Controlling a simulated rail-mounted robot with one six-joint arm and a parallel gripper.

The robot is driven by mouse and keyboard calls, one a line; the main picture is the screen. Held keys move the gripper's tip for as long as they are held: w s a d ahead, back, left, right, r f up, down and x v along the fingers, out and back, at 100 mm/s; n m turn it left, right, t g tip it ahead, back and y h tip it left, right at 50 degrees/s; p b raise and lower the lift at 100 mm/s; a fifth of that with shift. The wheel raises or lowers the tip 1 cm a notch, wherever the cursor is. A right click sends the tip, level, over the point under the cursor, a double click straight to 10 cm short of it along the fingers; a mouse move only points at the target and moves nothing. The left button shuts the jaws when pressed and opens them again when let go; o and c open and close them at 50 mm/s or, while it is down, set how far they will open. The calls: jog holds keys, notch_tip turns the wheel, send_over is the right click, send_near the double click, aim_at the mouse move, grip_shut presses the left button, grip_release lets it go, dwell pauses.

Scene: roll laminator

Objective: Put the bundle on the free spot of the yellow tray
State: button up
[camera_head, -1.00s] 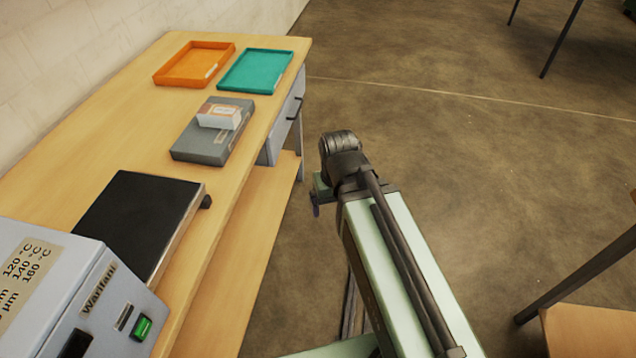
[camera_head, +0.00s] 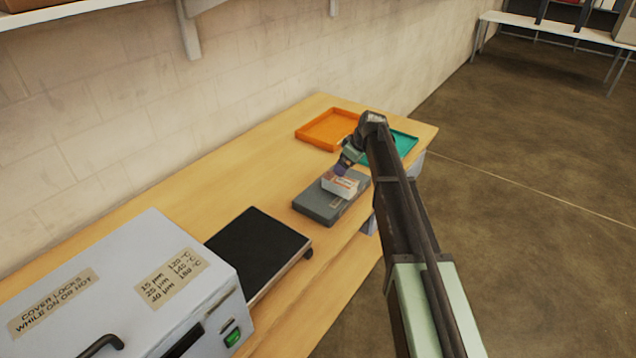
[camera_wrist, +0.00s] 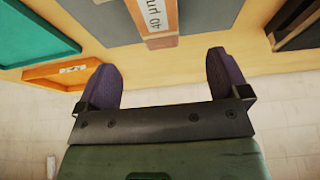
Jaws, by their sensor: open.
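I see no tray that is clearly yellow; the nearest in colour is the orange tray (camera_head: 302,137) at the back of the bench, also in the wrist view (camera_wrist: 60,77). Its inside is partly hidden by my arm. A small white and orange pack (camera_head: 340,186), possibly the bundle, lies on a flat grey box (camera_head: 315,205). In the wrist view the pack (camera_wrist: 152,18) shows a "40 µm" label. My gripper (camera_head: 344,168) is just above the pack. Its two purple fingers (camera_wrist: 160,82) are open, with nothing held between them.
A teal tray (camera_head: 407,143) stands right of the orange one, partly behind my arm. A black-topped plate (camera_head: 255,245) and the grey laminator (camera_head: 130,290) stand nearer on the bench. Bare wood (camera_head: 235,175) lies along the wall side.

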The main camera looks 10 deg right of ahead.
aim_at(338, 182)
jog(key=shift+d+f, duration=0.15)
jog(key=shift+f, duration=0.05)
jog(key=b+x, duration=0.5)
jog(key=shift+s+d+f, duration=0.1)
jog(key=shift+s+d, duration=0.05)
jog(key=shift+f+b, duration=0.3)
jog(key=shift+b, duration=0.05)
jog(key=shift+w+a+r, duration=0.1)
jog(key=shift+w+a, duration=0.1)
jog(key=shift+a, duration=0.05)
jog(key=b+x, duration=0.4)
jog(key=x, duration=0.1)
jog(key=shift+b, duration=0.35)
jog(key=shift+c, duration=0.4)
